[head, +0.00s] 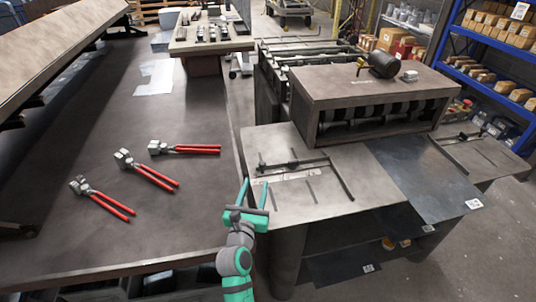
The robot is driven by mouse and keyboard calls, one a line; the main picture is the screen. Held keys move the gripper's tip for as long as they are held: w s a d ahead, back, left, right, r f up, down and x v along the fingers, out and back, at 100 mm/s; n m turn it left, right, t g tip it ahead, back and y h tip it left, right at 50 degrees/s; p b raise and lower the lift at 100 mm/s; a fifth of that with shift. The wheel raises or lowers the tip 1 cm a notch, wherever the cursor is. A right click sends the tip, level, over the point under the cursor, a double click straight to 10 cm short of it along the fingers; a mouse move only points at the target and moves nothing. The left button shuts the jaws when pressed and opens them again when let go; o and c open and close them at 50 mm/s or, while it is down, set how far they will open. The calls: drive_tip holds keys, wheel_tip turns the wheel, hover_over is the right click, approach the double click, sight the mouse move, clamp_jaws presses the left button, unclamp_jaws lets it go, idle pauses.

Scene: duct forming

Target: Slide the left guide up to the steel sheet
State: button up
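The left guide (342,182) is a thin dark bar on the machine's grey feed table, left of the steel sheet. A dark rod (300,163) with small knobs runs left from its upper end. The steel sheet (425,178) is a flat dark blue-grey plate on the feed table, with a white tag at its front right corner. A strip of bare table separates guide and sheet. My teal gripper (255,183) is at the feed table's left edge, left of the guide and apart from it. Its two fingers are spread, with nothing seen between them.
The roll machine (375,88) stands behind the feed table. Several red-handled pliers (145,170) lie on the large dark bench (180,215) at left. More sheets (345,265) lie on a shelf below the feed table. A blue shelf rack (480,75) stands at right.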

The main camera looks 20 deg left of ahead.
sight(261, 165)
drive_tip(key=w, duration=0.3)
drive_tip(key=w+a, duration=0.1)
drive_tip(key=w, duration=0.3)
drive_tip(key=w+a, duration=0.1)
drive_tip(key=w, duration=0.3)
drive_tip(key=shift+w+a, duration=0.15)
drive_tip(key=shift+w, duration=0.1)
drive_tip(key=shift+c, duration=0.6)
clamp_jaws()
